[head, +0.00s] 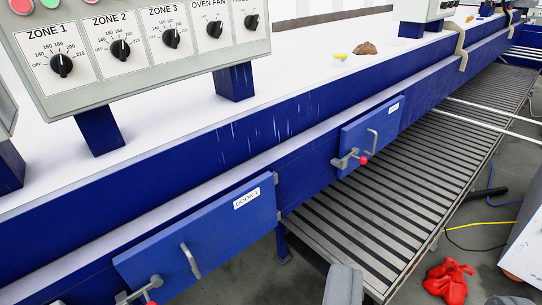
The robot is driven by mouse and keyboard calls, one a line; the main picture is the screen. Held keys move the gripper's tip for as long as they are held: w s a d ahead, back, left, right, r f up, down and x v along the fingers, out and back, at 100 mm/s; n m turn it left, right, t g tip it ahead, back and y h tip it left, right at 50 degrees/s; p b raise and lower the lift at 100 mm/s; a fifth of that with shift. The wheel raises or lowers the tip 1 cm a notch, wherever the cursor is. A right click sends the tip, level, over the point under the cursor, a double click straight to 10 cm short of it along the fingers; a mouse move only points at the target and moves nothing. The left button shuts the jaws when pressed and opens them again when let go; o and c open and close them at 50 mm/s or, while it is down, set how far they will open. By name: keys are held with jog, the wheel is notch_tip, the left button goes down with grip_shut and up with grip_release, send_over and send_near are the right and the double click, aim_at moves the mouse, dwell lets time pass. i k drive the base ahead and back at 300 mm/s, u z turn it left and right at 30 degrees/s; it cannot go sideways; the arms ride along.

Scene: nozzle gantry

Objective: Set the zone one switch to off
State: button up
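The zone one switch (61,65) is a black rotary knob under the "ZONE 1" label, at the upper left of the head view. Its dial has an OFF mark at the left and numbers running clockwise from 140 to 220. The knob's pointer looks roughly upward, among the numbers and away from OFF, but it is too small to read exactly. The knob sits on a light grey control panel (150,75) held up by blue posts. My gripper is not recognisable in this view, and nothing touches the switch.
Similar zone 2 (120,49) and zone 3 (171,38) knobs sit to the right. Below are a blue door (205,240) with handle, a slatted conveyor (385,200) and a red crumpled object (450,282) on the floor. A grey block (343,285) stands at the bottom edge.

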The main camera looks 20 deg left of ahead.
aim_at(61, 63)
jog(key=u, duration=0.4)
jog(key=i, duration=0.7)
jog(key=u, duration=0.3)
jog(key=k, duration=0.95)
jog(key=u, duration=0.2)
jog(key=i, duration=0.95)
jog(key=z, duration=0.1)
